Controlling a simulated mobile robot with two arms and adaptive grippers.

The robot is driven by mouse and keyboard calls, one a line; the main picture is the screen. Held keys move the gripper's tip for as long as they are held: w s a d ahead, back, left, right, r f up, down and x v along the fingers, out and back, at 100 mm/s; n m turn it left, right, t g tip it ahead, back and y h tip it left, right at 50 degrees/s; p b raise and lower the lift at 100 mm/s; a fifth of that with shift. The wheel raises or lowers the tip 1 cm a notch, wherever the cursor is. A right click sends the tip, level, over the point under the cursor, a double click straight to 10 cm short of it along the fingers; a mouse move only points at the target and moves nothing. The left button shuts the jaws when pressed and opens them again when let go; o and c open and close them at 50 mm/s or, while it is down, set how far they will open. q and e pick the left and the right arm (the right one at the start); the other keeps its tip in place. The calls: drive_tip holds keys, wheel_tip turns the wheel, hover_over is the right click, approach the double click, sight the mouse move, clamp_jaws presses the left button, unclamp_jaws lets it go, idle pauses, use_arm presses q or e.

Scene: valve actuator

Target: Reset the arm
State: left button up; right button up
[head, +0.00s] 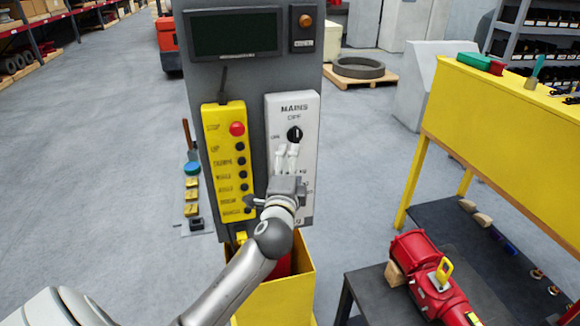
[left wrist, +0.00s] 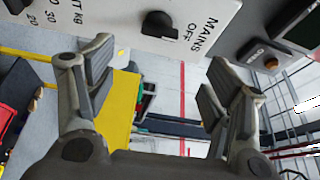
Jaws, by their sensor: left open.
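My left gripper (head: 287,153) is in front of the white MAINS panel (head: 306,108), just below its black rotary knob (head: 294,134). It is open and empty; in the left wrist view its two fingers stand wide apart (left wrist: 155,82). In that view the knob (left wrist: 158,24) lies above the gap between the fingers, apart from both. The gripper hides the lower part of the white panel. My left arm reaches in from the lower left. My right arm and gripper are not in view.
A yellow pendant (head: 229,170) with a red stop button (head: 237,128) hangs left of the panel, on a grey column. A yellow bin (head: 290,297) is below. A red actuator (head: 430,275) lies on a dark bench at lower right.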

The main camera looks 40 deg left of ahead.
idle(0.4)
use_arm(q)
drive_tip(key=s+d+f+n+g+h+b, duration=0.1)
drive_tip(key=s+d+f+g+h+b, duration=0.15)
drive_tip(key=f, duration=1.45)
drive_tip(key=s+d+f+n+g+h+b, duration=0.15)
drive_tip(key=s+f, duration=0.25)
drive_tip(key=f, duration=1.2)
drive_tip(key=s+d+f+g+h+b, duration=0.2)
drive_tip(key=s+f+g+b, duration=0.1)
drive_tip(key=f, duration=1.4)
drive_tip(key=s+d+f+n+g+h+b, duration=0.1)
drive_tip(key=s+d+f+n+g+b, duration=0.25)
drive_tip(key=s+f, duration=1.4)
drive_tip(key=s+d+f+n+g+b, duration=0.1)
drive_tip(key=s+f, duration=0.3)
drive_tip(key=s, duration=0.3)
drive_tip(key=s+d+f+n+g+h+b, duration=0.1)
drive_tip(key=s+d+f+g, duration=0.1)
drive_tip(key=s+f, duration=0.3)
drive_tip(key=s+d+f+n+g+b, duration=0.1)
drive_tip(key=s+f, duration=0.3)
drive_tip(key=s, duration=0.7)
drive_tip(key=shift+d+f+g+b, duration=0.25)
drive_tip(key=shift+f+g+b, duration=0.15)
drive_tip(key=shift+g+b, duration=0.05)
